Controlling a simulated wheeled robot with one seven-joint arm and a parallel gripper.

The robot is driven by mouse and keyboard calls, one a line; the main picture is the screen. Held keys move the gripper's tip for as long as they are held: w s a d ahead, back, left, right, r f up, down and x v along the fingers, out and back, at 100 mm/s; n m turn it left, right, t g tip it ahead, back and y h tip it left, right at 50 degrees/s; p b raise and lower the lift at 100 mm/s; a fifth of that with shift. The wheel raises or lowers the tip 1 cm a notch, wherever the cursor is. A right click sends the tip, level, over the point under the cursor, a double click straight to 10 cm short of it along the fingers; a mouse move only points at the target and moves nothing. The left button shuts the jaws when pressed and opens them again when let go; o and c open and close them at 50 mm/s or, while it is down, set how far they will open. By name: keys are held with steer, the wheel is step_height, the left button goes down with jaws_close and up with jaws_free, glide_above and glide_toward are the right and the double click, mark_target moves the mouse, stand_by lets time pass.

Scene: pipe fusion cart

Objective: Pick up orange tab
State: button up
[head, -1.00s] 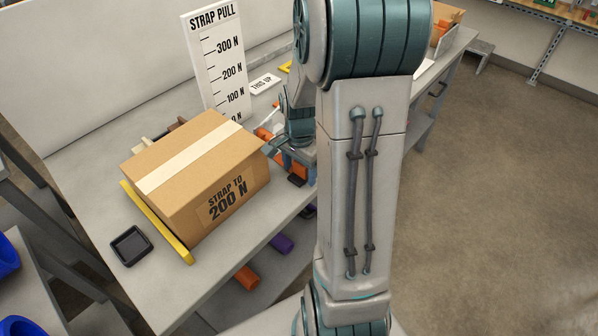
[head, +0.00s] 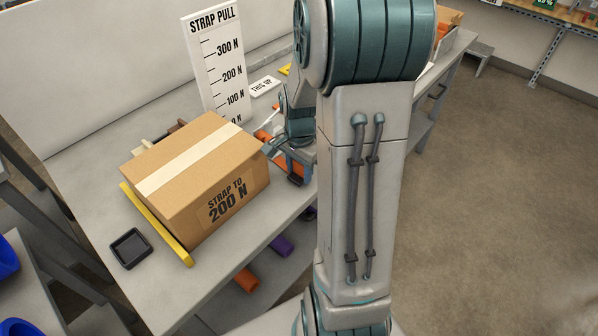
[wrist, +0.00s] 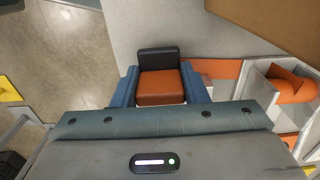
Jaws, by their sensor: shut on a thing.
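The orange tab (wrist: 161,87) sits between the two blue fingers of my gripper (wrist: 165,86) in the wrist view, with a finger against each side. A dark block (wrist: 159,60) adjoins the tab's far edge. In the head view my gripper (head: 288,158) is low over the bench, just right of the cardboard box, and the orange tab (head: 296,169) shows only in part. The fingers and my arm hide the rest of it. I cannot tell whether the tab still touches the bench.
A cardboard box (head: 190,165) marked "STRAP TO 200 N" stands close to the left, behind a yellow bar (head: 157,225). A strap pull scale board (head: 217,68) stands behind. A black tray (head: 131,248) lies front left. An orange roll (wrist: 290,84) sits in a white holder.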

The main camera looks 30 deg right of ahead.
step_height(320, 180, up, 3)
steer(key=shift+f, duration=0.1)
steer(key=s+d+r+b, duration=0.1)
steer(key=s+d+r, duration=0.4)
steer(key=d, duration=0.5)
step_height(320, 180, up, 2)
steer(key=shift+d, duration=0.25)
steer(key=shift+s, duration=0.15)
